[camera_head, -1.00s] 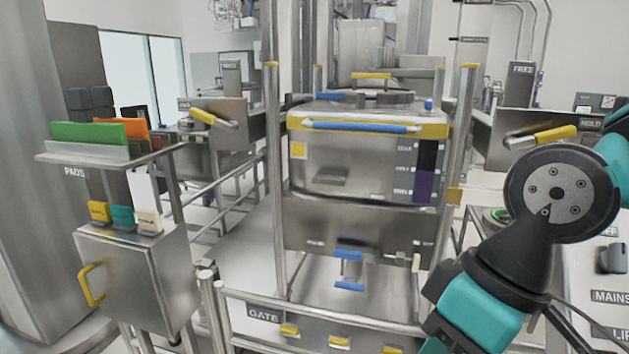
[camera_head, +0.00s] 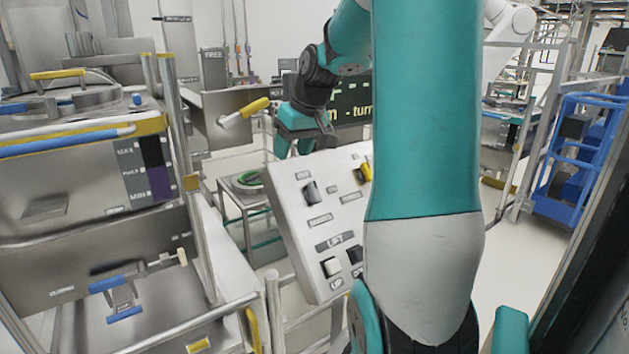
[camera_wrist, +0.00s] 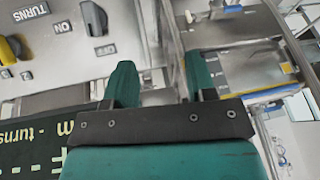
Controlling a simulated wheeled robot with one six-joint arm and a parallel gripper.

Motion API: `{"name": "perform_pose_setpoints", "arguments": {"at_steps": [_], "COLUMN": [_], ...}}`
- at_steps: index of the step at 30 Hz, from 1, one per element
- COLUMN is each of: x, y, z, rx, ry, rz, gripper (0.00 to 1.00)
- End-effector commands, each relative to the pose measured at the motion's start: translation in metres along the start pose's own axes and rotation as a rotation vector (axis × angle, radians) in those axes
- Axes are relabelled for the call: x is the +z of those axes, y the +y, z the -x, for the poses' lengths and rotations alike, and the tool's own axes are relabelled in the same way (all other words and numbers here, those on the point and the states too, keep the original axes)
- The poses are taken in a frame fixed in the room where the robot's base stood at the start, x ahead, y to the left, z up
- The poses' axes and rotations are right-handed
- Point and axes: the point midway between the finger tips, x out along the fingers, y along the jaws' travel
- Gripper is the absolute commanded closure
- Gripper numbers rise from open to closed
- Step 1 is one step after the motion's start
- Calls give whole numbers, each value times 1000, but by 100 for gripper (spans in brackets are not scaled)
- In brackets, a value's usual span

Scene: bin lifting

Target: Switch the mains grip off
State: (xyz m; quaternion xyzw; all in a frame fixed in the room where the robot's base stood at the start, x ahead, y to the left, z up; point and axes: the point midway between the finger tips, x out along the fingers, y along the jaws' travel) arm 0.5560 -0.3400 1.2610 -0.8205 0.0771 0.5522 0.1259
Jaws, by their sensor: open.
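The sloped control panel (camera_head: 285,200) stands right of the bin frame in the head view. A yellow grip (camera_head: 365,172) sits on its upper part, partly hidden by my arm; I cannot read a label that confirms it as the mains grip. In the wrist view a yellow grip (camera_wrist: 10,50) is at the left edge, with a black knob (camera_wrist: 93,18) near the top and "TURNS" and "ON" labels. My gripper (camera_wrist: 160,85) is open and empty, with panel and metalwork beyond its fingers. In the head view my gripper (camera_head: 295,138) is above the panel's upper edge, apart from the yellow grip.
A dark display (camera_head: 350,107) with green lettering stands behind the panel. The steel bin (camera_head: 75,175) is in its frame at left. A yellow-handled lever (camera_head: 245,112) is behind the panel. A blue cage (camera_head: 580,150) stands far right. Rails run before the bin.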

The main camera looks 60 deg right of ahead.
Motion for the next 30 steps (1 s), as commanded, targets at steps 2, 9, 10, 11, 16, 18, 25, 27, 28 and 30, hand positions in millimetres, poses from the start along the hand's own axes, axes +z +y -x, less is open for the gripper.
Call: {"name": "perform_pose_setpoints", "arguments": {"at_steps": [2,9,10,11,16,18,25,27,28,30], "x": [0,7,7,7,6,6,3,3,3,2], "y": [50,106,107,107,108,110,115,117,118,119], "z": [14,26,24,21,-6,-22,-75,-90,-96,-110], "rx": [49,105,105,105,102,102,102,103,103,104], "ry": [20,41,41,41,38,36,36,37,36,38], "rz": [-81,-162,-163,-163,-161,-163,-161,-161,-162,-162], "gripper": [49,49,49,49,49,49,49,49,49,49]}}
